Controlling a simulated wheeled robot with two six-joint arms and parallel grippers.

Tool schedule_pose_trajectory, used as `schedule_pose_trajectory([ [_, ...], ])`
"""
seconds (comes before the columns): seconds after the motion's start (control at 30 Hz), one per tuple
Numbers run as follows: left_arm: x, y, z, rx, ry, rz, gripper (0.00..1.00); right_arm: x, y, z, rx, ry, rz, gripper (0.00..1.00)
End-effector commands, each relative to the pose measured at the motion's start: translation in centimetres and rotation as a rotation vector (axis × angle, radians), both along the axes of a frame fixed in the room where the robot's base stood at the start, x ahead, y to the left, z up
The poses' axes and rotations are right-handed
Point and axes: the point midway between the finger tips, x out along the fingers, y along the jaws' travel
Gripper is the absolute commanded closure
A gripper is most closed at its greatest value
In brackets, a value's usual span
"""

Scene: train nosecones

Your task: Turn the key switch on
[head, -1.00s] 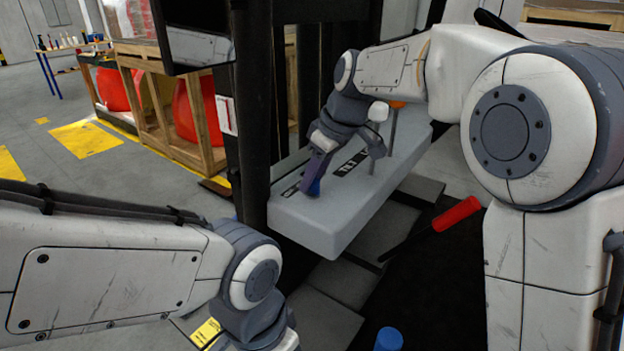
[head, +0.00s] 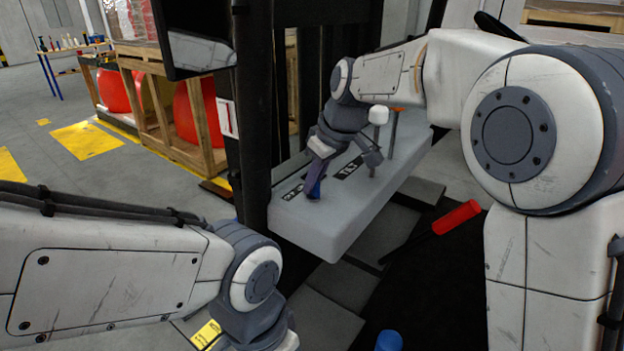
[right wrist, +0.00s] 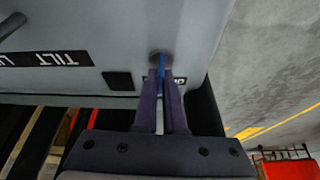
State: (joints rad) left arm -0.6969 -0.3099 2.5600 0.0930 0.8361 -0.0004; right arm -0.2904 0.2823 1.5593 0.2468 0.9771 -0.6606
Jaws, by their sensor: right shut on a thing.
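A blue key (right wrist: 161,66) stands at a dark round switch on the pale grey console (head: 345,220). My right gripper (right wrist: 161,88) is shut on the key, with one dark finger on each side of it. In the head view my right gripper (head: 314,188) reaches down to the near left part of the console top, and the fingers hide most of the key. A black label beside the switch is partly covered by the fingers. My left arm's wrist shows at the bottom of the head view, but its fingers are out of sight.
Levers with a white knob (head: 378,115) and an orange knob (head: 397,107) rise from the console close to my right wrist. A black post (head: 256,120) stands left of the console. A red-handled lever (head: 456,216) and a blue knob (head: 389,340) are nearer me.

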Motion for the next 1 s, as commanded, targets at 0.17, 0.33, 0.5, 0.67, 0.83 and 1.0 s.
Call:
schedule_pose_trajectory([
  [0.17,0.0,0.0,0.9,0.000,0.000,0.000,0.51,0.0,0.0,0.3,-0.002,-0.003,-0.128,1.00],
  [0.33,0.0,0.0,1.9,0.000,0.000,0.000,0.51,0.0,0.0,0.4,-0.002,-0.005,-0.283,1.00],
  [0.5,0.0,0.0,2.8,0.000,0.000,0.000,0.51,0.1,0.0,0.4,-0.002,-0.006,-0.444,1.00],
  [0.67,0.0,0.0,3.4,0.000,0.000,0.000,0.51,0.1,0.0,0.3,-0.002,-0.006,-0.595,1.00],
  [0.83,0.0,0.0,3.8,0.000,0.000,0.000,0.51,0.1,0.1,0.3,-0.001,-0.006,-0.756,1.00],
  [1.0,0.0,0.0,4.0,0.000,0.000,0.000,0.51,0.2,0.1,0.2,0.000,-0.008,-0.907,1.00],
])
